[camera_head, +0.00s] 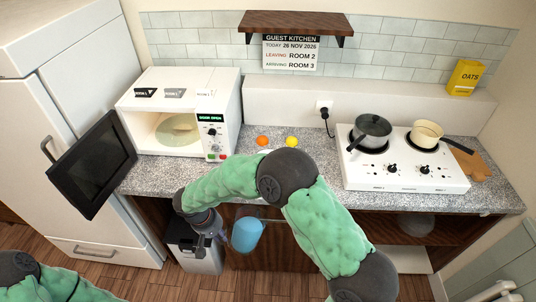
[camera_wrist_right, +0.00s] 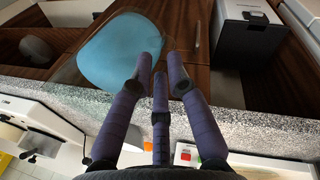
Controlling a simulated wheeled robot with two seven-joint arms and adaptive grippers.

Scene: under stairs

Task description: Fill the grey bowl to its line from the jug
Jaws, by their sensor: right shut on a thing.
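A light blue jug (camera_head: 247,234) is at my right gripper (camera_head: 212,236), in front of the counter and below its top edge. In the right wrist view the blue jug (camera_wrist_right: 112,52) lies against the fingertips of my right gripper (camera_wrist_right: 160,68), which is shut on it. Its inside is not shown, so I cannot tell how full it is. A rounded greyish thing (camera_head: 416,224) sits on the open shelf under the counter at the right; I cannot tell whether it is the grey bowl. My left gripper is out of the picture; only part of that arm shows at bottom left.
The microwave (camera_head: 212,105) stands with its dark door (camera_head: 92,165) swung open at the left. A hob (camera_head: 400,178) holds a grey pot (camera_head: 372,131) and a cream pan (camera_head: 427,134). A grey bin (camera_head: 196,255) stands below the counter. My right arm hides the middle counter.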

